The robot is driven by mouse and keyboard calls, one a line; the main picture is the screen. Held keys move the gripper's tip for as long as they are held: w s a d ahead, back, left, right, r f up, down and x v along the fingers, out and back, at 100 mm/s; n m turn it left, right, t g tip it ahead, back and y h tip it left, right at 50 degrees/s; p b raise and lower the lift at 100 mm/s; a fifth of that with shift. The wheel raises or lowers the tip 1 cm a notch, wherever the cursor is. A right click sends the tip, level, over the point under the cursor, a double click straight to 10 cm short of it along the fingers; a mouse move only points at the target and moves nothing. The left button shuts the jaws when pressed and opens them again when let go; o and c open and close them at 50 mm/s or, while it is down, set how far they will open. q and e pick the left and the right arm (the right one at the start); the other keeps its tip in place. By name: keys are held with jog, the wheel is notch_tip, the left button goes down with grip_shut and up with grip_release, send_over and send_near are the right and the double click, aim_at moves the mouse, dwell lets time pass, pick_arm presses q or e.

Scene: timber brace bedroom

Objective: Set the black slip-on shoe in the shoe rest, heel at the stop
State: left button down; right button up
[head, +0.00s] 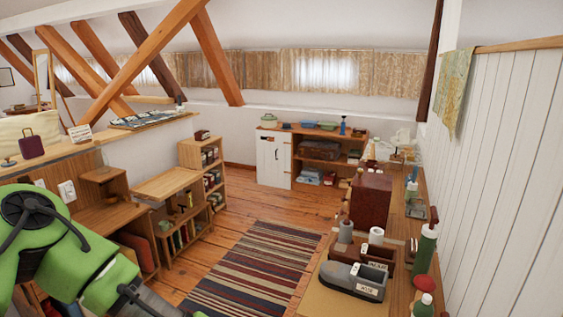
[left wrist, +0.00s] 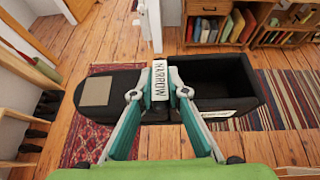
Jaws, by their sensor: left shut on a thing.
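The black slip-on shoe (left wrist: 97,111) hangs in my left gripper (left wrist: 160,92) in the left wrist view. Its rounded end with a beige patch points left, and its dark open part (left wrist: 208,78) is at right. The teal fingers close from both sides on a white piece marked NARROW at the shoe's middle. In the head view my left arm enters at lower left; its fingers and the shoe are out of frame. My right gripper is not in view.
A brown organiser (head: 403,257) with cylinders and a dark red-brown box (head: 371,202) stand behind the grey holder. Green bottles (head: 425,250) stand to its right. A striped rug (head: 255,270) covers open floor between worktop and left-hand desk. A low shelf (head: 185,220) stands left.

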pick_arm(q)
jog(key=s+a+n+g, duration=0.1)
jog(key=s+a+r+n+g, duration=0.1)
jog(key=s+a, duration=0.1)
jog(key=s+a+r+n+g, duration=0.1)
jog(key=shift+s+a, duration=0.2)
jog(key=shift+a, duration=0.1)
jog(key=shift+w+d+m, duration=0.2)
jog(key=shift+d+m, duration=0.1)
jog(key=shift+d, duration=0.15)
jog(key=shift+w+d+r+t, duration=0.1)
jog(key=shift+w+d+t, duration=0.05)
jog(key=shift+d+t, duration=0.3)
jog(key=w+d+m+t+h, duration=0.15)
jog(key=d+m+t, duration=0.45)
jog(key=d, duration=0.6)
jog(key=shift+h, duration=0.35)
notch_tip(320, 180, down, 4)
jog(key=b, duration=0.5)
jog(key=shift+s+a+f, duration=0.15)
jog(key=shift+f, duration=0.1)
jog(key=shift+a, duration=0.1)
jog(key=shift+r, duration=0.1)
